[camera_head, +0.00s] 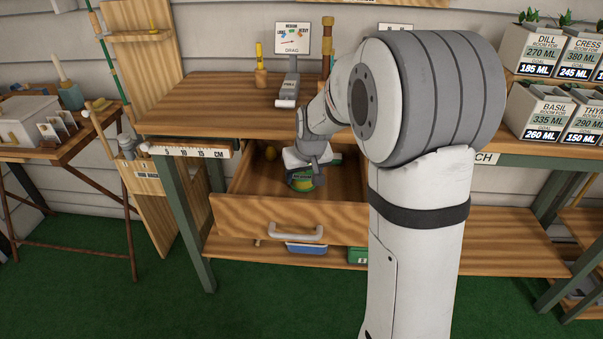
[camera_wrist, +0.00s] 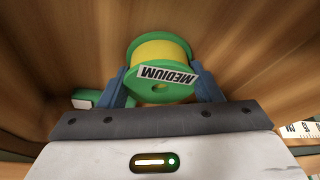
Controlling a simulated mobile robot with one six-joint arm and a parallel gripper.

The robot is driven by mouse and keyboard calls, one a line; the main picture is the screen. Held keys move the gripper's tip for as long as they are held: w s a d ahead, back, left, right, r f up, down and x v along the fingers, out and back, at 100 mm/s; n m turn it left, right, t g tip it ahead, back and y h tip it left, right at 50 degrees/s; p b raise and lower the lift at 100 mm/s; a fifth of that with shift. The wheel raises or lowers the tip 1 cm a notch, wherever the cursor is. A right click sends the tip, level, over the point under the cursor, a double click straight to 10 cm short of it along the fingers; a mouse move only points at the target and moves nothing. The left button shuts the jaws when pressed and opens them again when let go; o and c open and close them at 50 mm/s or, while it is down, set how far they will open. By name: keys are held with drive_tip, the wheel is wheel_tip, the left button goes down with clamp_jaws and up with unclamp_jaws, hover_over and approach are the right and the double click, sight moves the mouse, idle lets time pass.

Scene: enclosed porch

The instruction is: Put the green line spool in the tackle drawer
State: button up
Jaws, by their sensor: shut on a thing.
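The green line spool (camera_wrist: 172,96) has green flanges, yellow line and a label reading MEDIUM. My gripper (camera_wrist: 160,88) is shut on it, with one blue finger on each side. In the head view the green spool (camera_head: 302,181) is at the opening of the pulled-out tackle drawer (camera_head: 275,221), under my gripper (camera_head: 303,170). The drawer is wooden with a grey handle. Wooden surfaces surround the spool in the wrist view. I cannot tell whether the spool touches the drawer floor. My arm hides the drawer's right end.
A green and white thing (camera_wrist: 86,99) is left of the spool in the wrist view. The wooden bench top (camera_head: 215,105) is above the drawer. A drag gauge (camera_head: 291,40) stands on it.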

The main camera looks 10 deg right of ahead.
drive_tip(key=shift+f, duration=0.3)
drive_tip(key=o, duration=1.1)
drive_tip(key=shift+o, duration=0.4)
drive_tip(key=shift+o, duration=1.3)
drive_tip(key=shift+s+r, duration=0.1)
drive_tip(key=shift+r, duration=0.1)
drive_tip(key=shift+w+p+v, duration=0.2)
drive_tip(key=shift+p+v, duration=0.8)
drive_tip(key=shift+v, duration=0.6)
drive_tip(key=shift+w+p+v, duration=0.15)
drive_tip(key=shift+p+v, duration=0.8)
drive_tip(key=shift+v, duration=0.7)
drive_tip(key=shift+r, duration=0.15)
